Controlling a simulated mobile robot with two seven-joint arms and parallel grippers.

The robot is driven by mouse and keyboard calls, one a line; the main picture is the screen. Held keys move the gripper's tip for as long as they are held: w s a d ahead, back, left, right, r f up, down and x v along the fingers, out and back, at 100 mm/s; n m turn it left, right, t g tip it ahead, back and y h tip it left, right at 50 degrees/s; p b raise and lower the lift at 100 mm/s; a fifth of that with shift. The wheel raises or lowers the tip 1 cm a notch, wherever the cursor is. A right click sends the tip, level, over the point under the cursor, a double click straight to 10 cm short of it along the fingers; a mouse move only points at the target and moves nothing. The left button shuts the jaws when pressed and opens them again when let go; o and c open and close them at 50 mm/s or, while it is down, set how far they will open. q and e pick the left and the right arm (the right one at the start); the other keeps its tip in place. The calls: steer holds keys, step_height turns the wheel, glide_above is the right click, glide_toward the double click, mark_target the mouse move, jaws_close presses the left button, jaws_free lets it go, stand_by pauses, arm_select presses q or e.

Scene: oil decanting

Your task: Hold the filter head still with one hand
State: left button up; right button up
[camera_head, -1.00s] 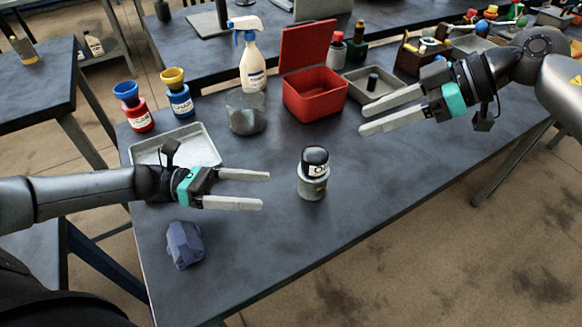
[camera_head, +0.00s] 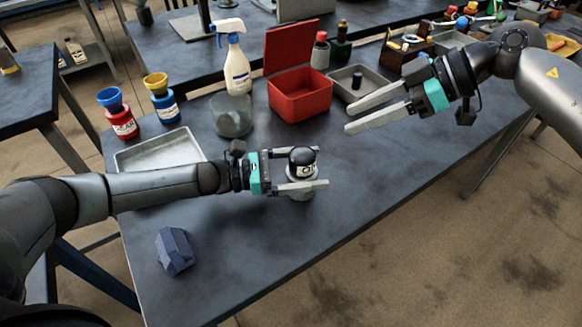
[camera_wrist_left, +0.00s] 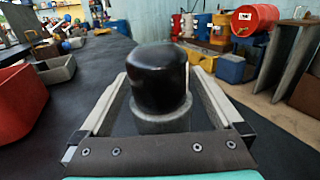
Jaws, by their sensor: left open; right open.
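The filter head (camera_head: 303,161) is a small upright cylinder with a black cap, a white label and a grey metal base. It stands on the dark table. My left gripper (camera_head: 307,168) is open, with one finger on each side of it. In the left wrist view the black cap (camera_wrist_left: 157,78) and grey collar stand between the two fingers, and gaps show beside the cap. The fingers and label hide part of the base in the head view. My right gripper (camera_head: 352,115) is open and empty above the table, to the upper right of the filter head.
A red open box (camera_head: 300,95), a grey tray (camera_head: 160,151), a clear beaker (camera_head: 231,117) and a white spray bottle (camera_head: 237,72) stand behind. Red (camera_head: 122,122) and blue (camera_head: 166,106) bottles carry funnels. A blue-grey block (camera_head: 174,251) lies in front. The table right of the filter head is clear.

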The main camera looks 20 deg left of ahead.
arm_select(q)
steer(key=shift+x, duration=0.75)
jaws_close()
stand_by(0.4)
stand_by(0.4)
